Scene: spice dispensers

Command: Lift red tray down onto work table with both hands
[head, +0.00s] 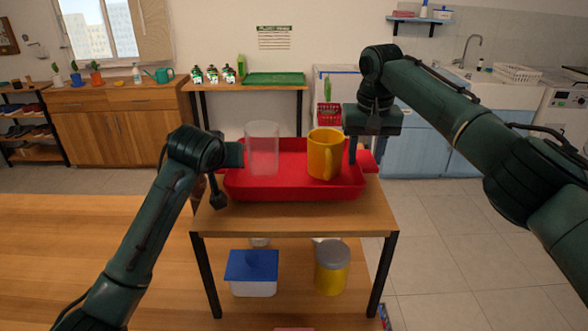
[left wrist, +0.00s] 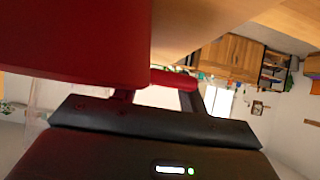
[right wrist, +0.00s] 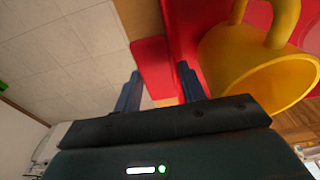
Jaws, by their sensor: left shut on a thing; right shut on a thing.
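The red tray (head: 295,190) is at the small wooden table (head: 290,218); I cannot tell whether it rests on it or is just above. A clear cylinder (head: 262,150) and a yellow mug (head: 325,155) stand upright in the tray. My right gripper (head: 357,152) is shut on the tray's right handle (right wrist: 152,68), with a finger on each side. My left gripper (head: 220,182) is shut at the tray's left end, where red tray wall (left wrist: 75,45) fills much of the left wrist view; its fingers are mostly hidden. A wide wooden table top (head: 90,250) lies at the left front.
Below the tray, a shelf holds a blue-lidded box (head: 252,272) and a yellow jar with a grey lid (head: 332,267). A back table holds a green tray (head: 273,79) and several small jars. The floor at right is clear.

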